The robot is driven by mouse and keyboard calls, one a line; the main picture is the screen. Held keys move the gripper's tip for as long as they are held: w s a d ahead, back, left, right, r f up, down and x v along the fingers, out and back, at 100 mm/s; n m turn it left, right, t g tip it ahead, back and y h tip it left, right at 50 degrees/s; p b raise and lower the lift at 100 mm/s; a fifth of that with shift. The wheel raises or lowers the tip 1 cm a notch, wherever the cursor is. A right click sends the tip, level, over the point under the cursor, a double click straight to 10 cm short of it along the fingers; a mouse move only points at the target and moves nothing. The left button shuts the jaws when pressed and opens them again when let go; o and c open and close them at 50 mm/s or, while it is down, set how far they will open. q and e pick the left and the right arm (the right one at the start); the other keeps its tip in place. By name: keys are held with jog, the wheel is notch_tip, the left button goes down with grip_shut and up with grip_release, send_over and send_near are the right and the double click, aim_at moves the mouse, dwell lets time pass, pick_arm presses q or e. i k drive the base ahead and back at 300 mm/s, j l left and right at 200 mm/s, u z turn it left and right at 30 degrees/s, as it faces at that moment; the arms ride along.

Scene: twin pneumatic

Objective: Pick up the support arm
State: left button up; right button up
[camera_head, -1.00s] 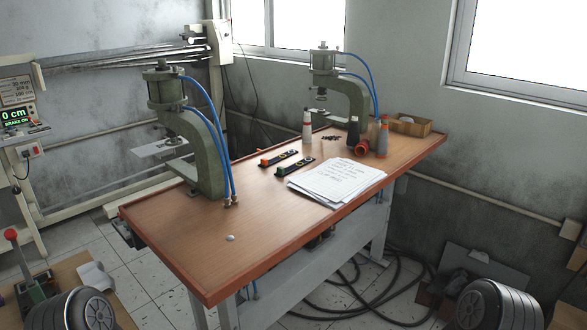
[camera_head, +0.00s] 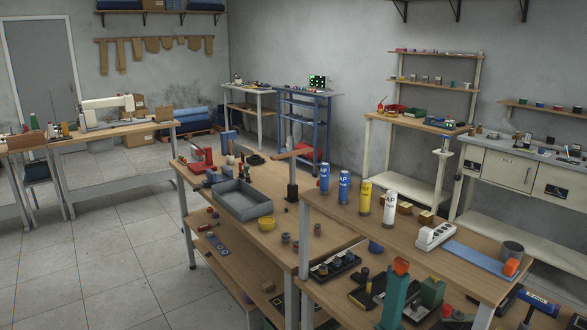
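I cannot make out with certainty a support arm in the current head view. Neither of my grippers shows in this view. The two green presses from the earlier frame are out of view.
A sewing machine (camera_head: 106,110) is at left. Floor at lower left (camera_head: 110,265) is clear.

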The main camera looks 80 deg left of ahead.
aim_at(292, 155)
jog(key=j+u, duration=0.1)
jog(key=u, duration=4)
jog(key=i, duration=4.5)
jog(key=i+z, duration=0.15)
jog(key=z, duration=2.55)
